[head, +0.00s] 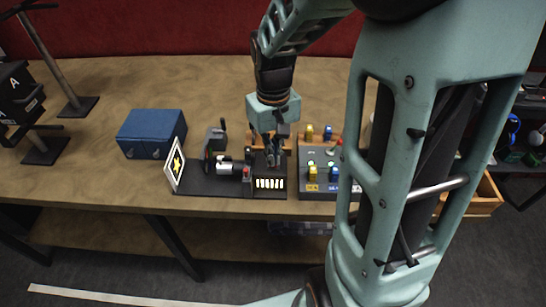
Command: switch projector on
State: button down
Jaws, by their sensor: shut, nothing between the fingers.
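The black projector (213,180) sits near the table's front edge, with an upright part and a light cylinder on its base. A small red part (246,171) shows on the block at its right end, beside a row of bright slots (269,184). A white-framed card with a yellow star (175,164) stands at its left end. My gripper (274,163) points down over the right part of the base, right of the red part. Its fingers are shut and empty. Whether they touch anything cannot be told. My gripper hides part of the unit behind it.
Right of the projector is a grey control panel (318,190) with yellow and blue knobs and a red-tipped lever. A blue box (151,134) stands behind left. Black stands are at the far left. My arm hides the table's right side. The back middle of the table (190,85) is clear.

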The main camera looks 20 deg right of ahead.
notch_tip(320, 180, up, 7)
jog(key=p, duration=0.5)
dwell(0.7)
